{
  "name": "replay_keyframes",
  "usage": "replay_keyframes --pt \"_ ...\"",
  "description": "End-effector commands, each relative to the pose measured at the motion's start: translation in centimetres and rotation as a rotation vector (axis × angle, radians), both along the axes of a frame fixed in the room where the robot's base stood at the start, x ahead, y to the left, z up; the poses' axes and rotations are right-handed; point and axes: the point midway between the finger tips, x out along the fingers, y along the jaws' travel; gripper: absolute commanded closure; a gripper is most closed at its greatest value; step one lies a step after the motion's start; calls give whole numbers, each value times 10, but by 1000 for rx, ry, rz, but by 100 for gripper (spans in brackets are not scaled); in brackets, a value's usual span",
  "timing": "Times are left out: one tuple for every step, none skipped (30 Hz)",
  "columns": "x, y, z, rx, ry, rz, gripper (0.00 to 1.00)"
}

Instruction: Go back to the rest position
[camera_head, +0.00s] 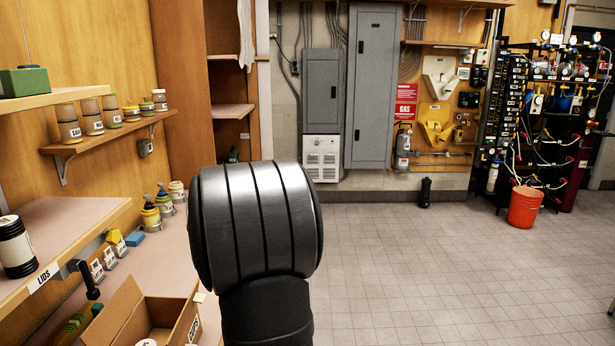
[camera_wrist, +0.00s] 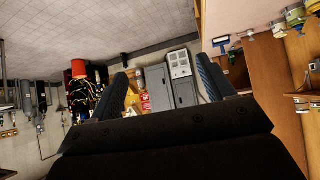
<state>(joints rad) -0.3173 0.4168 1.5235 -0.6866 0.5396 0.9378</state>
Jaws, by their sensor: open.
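My gripper (camera_wrist: 161,66) shows in the wrist view with its two dark fingers spread apart. Nothing is between them but the distant room, seen upside down. In the head view a thick dark link of my arm stands upright in the middle, and my gripper cannot be made out there. The carbonator rack (camera_head: 540,110), with hoses and gauges, stands at the far right against the back wall.
Wooden shelves with jars (camera_head: 68,124) line the left wall. An open cardboard box (camera_head: 128,312) sits on the lower left counter beside my arm. A red bucket (camera_head: 524,207) stands near the rack. The tiled floor (camera_head: 440,270) at the right is clear. Grey cabinets (camera_head: 371,85) are at the back.

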Motion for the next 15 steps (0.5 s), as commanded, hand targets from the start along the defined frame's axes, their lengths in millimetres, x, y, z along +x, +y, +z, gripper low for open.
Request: replay_keyframes --pt "-1 -10 -7 -1 2 -14 25" --pt "-1 -14 -11 0 2 -20 25" --pt "-2 -20 -16 -1 3 -28 25" --pt "-3 -25 -19 0 3 -35 25" --pt "-4 -30 -23 1 3 -41 25" --pt "-5 -36 -28 -2 3 -48 25" --pt "-6 -40 -32 -2 3 -54 25" --pt "-7 -45 -36 -2 2 -59 25" --pt "-9 -51 -41 -1 2 -67 25" --pt "-10 -55 -45 -2 3 -72 25" --pt "-11 -59 -49 -1 3 -76 25" --pt "-14 -65 -55 -1 4 -82 25" --pt "-15 -69 -58 -1 4 -87 25" --pt "-17 -73 -62 -2 3 -92 25" --pt "-19 -78 -68 -2 3 -96 25"
